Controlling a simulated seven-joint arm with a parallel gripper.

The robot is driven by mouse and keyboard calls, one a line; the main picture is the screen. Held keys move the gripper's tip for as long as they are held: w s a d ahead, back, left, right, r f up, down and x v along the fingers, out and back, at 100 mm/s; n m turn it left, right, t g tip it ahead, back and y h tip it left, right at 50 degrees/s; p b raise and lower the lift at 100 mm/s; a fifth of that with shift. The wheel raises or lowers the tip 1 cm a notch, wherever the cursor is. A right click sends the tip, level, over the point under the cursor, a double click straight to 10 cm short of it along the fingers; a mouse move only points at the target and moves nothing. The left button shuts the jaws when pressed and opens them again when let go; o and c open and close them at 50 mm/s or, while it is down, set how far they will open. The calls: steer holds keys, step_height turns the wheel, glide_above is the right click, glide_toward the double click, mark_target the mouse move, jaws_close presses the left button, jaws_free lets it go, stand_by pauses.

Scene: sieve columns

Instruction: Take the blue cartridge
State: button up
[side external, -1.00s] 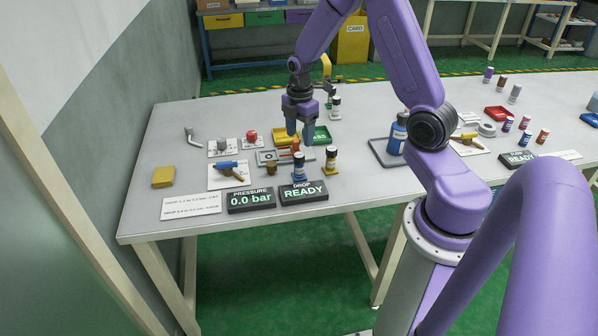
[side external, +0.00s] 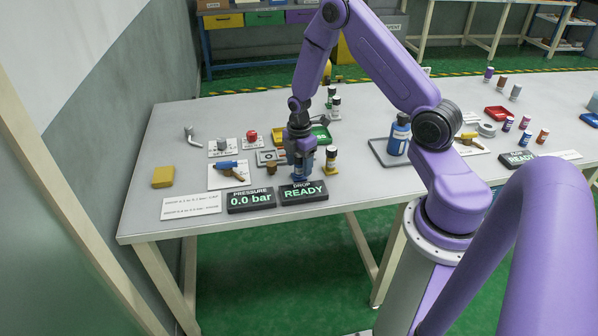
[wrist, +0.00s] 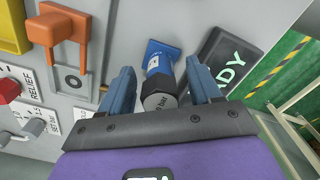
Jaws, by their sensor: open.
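The blue cartridge (wrist: 158,63) stands upright on its square blue foot, its dark top facing the camera, in the wrist view. My gripper (wrist: 160,72) is open, with one finger on each side of the cartridge. Gaps show beside the cartridge, so the fingers do not appear to press on it. In the side view my gripper (side external: 300,166) is down over the cartridge's spot and hides most of it.
A yellow-footed cartridge (side external: 331,160) stands close to the right of my gripper. The DROP READY display (side external: 303,194) lies just in front.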

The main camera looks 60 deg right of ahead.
steer(key=shift+f, duration=0.1)
jaws_close()
stand_by(0.4)
